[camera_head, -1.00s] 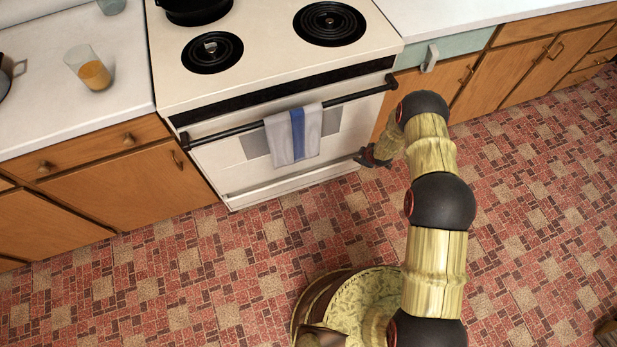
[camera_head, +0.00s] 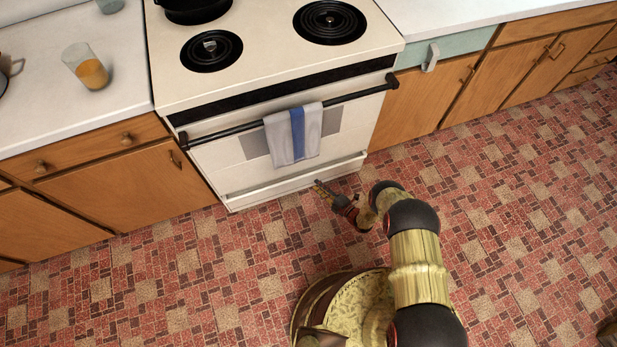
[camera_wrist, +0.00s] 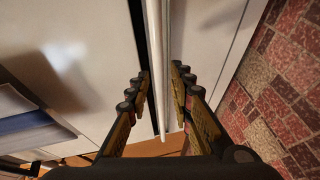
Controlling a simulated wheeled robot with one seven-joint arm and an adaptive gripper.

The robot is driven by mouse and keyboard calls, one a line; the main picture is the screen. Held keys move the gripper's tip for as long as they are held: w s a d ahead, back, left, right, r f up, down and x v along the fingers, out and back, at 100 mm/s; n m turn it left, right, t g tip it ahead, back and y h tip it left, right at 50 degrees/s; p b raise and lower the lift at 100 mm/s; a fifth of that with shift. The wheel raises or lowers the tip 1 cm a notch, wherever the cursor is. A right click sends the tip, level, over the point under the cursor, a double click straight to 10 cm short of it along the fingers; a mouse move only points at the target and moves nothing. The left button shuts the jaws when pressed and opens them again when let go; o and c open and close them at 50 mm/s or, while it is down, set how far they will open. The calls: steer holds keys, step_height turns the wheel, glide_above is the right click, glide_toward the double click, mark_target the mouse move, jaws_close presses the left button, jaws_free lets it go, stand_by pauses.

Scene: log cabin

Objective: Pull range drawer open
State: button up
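The range drawer (camera_head: 255,198) is the white panel at the bottom of the white range (camera_head: 235,160), and it looks closed. Its long white handle lip (camera_wrist: 155,50) runs along the top edge. My gripper (camera_head: 319,187) is low in front of the drawer, at the lip, right of its middle. In the wrist view my gripper (camera_wrist: 160,82) is open, with one finger on each side of the lip. Narrow gaps seem to show between the fingers and the lip; contact is unclear.
A striped towel (camera_head: 293,136) hangs from the dark oven door handle (camera_head: 350,97) above the drawer. Wooden cabinets (camera_head: 120,187) stand on both sides. The brick-patterned floor (camera_head: 240,260) before the range is clear apart from my base.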

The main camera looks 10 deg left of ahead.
steer(key=b+x, duration=0.2)
steer(key=x, duration=0.5)
steer(key=shift+w+a+b, duration=0.2)
steer(key=shift+a+b, duration=0.1)
steer(key=shift+b, duration=0.1)
steer(key=shift+r, duration=0.1)
steer(key=c, duration=0.3)
jaws_close()
